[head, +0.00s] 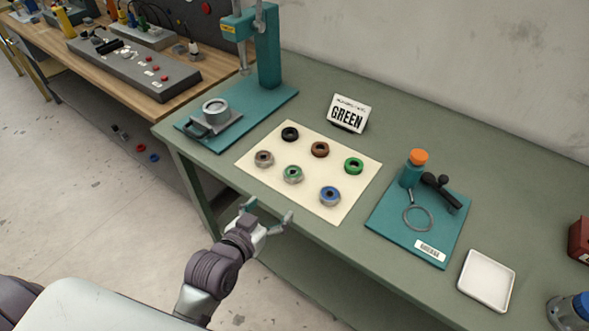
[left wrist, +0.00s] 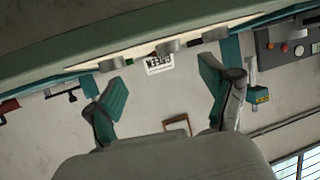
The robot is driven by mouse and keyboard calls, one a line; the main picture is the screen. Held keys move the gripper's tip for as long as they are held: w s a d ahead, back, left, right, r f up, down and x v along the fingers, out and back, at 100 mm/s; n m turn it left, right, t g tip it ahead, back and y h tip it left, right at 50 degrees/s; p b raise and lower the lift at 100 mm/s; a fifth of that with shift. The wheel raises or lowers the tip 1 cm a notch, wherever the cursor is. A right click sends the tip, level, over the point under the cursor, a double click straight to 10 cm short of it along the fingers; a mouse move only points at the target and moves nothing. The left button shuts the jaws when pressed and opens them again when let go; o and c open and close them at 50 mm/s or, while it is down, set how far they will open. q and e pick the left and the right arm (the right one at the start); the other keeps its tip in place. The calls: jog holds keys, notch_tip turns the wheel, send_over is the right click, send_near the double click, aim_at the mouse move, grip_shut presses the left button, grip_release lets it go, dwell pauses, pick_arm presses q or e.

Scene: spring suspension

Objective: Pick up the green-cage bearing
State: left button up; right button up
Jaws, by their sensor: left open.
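The green-cage bearing (head: 293,174), a grey metal ring with green inside, lies in the near row of a cream mat (head: 255,175), between a brownish-caged bearing (head: 264,158) and a blue-caged one (head: 330,196). A bright green ring (head: 354,165) lies in the far row. A sign (head: 348,114) behind the mat reads GREEN. My left gripper (head: 269,210) is open and empty at the table's front edge, short of the mat. The left wrist view shows its spread fingers (left wrist: 162,80) and the bearings edge-on, upside down. My right gripper is not in view.
A black ring (head: 290,134) and a brown ring (head: 320,150) share the mat. A teal press (head: 267,50) stands at the back left. A teal board (head: 389,230) with a bottle and tools lies right, beside a white tray (head: 486,281).

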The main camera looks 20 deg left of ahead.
pick_arm(q)
jog(key=w+r, duration=0.1)
jog(key=w, duration=0.1)
send_near(292, 173)
jog(key=w+f, duration=0.1)
jog(key=w+d+p, duration=0.1)
jog(key=w, duration=0.1)
jog(key=shift+f+t, duration=0.3)
jog(key=shift+f, duration=0.05)
jog(key=shift+w+d+f, duration=0.1)
jog(key=shift+w, duration=0.3)
jog(key=x, duration=0.3)
jog(key=p+x, duration=0.1)
jog(key=shift+w+a, duration=0.25)
jog(key=shift+w, duration=0.05)
jog(key=shift+w+d+f, duration=0.1)
jog(key=shift+w+f, duration=0.05)
jog(key=shift+w, duration=0.1)
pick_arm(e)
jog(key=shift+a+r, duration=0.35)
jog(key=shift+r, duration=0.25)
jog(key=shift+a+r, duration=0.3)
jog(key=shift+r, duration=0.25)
pick_arm(q)
jog(key=shift+c, duration=0.3)
jog(key=c, duration=1.3)
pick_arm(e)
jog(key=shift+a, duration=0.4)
